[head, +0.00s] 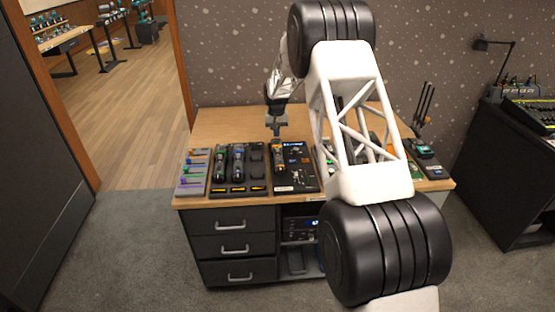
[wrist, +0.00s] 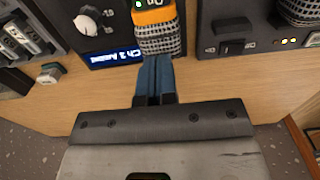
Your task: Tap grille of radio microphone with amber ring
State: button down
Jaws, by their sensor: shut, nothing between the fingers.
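A radio microphone (wrist: 154,16) with an amber ring and a dark mesh grille (wrist: 160,40) lies at the top middle of the wrist view. In the head view it (head: 278,158) lies on a black panel with a small blue-lit display. My gripper (wrist: 157,62) is shut and empty, its blue fingers together. In the wrist view the fingertips overlap the near edge of the grille; I cannot tell whether they touch it. In the head view my gripper (head: 277,132) is just behind the microphone's far end.
A charger (head: 252,183) with more microphones and amber lights stands left of the panel; one of its grilles (wrist: 300,10) shows in the wrist view. A fader board (head: 193,180) is at the far left. The desk top (head: 225,122) behind the devices is clear.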

jog(key=shift+f, duration=1.2)
jog(key=shift+r, duration=0.15)
jog(key=shift+r, duration=3.4)
